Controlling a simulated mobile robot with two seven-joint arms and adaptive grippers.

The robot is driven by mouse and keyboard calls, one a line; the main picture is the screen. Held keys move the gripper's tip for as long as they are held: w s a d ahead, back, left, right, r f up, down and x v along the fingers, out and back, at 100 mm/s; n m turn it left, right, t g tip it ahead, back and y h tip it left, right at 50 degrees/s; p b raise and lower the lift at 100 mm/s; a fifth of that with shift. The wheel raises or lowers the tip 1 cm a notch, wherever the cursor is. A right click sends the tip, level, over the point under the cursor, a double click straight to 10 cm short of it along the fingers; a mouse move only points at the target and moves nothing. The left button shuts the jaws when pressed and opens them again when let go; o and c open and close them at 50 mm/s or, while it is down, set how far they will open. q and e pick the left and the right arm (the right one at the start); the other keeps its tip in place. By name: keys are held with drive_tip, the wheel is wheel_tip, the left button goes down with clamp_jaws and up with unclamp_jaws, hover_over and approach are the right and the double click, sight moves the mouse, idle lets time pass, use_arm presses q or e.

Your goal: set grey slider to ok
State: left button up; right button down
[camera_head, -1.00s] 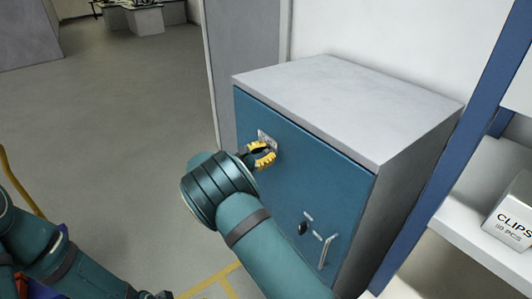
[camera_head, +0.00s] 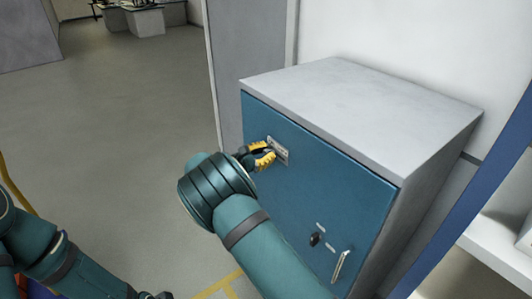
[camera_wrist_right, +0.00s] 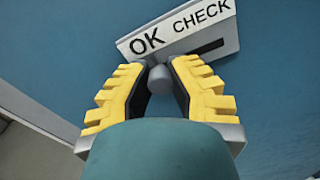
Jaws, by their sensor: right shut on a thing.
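The slider's pale plate (camera_head: 281,152) is on the front of a blue cabinet; in the right wrist view the plate (camera_wrist_right: 225,35) reads OK at left and CHECK at right. A dark slot runs bare under CHECK. The round grey slider knob (camera_wrist_right: 160,79) sits below the OK label, at the slot's left end. My right gripper (camera_head: 264,156), with yellow ridged fingers, is shut on the knob; its fingers flank it in the right wrist view (camera_wrist_right: 160,82). The knob is hidden in the head view. Only a dark bit of my left gripper (camera_head: 153,296) shows at the bottom edge.
The blue cabinet (camera_head: 345,190) has a grey top, a dark knob (camera_head: 314,239) and a bar handle (camera_head: 341,265) low on its front. A blue post and white shelf (camera_head: 495,245) stand at right. The floor at left is open.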

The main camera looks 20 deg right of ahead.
drive_tip(key=c, duration=0.8)
unclamp_jaws()
drive_tip(key=shift+w+a+r, duration=0.1)
drive_tip(key=shift+w+r, duration=0.05)
drive_tip(key=shift+r, duration=0.15)
drive_tip(key=shift+f, duration=0.1)
drive_tip(key=v, duration=1.2)
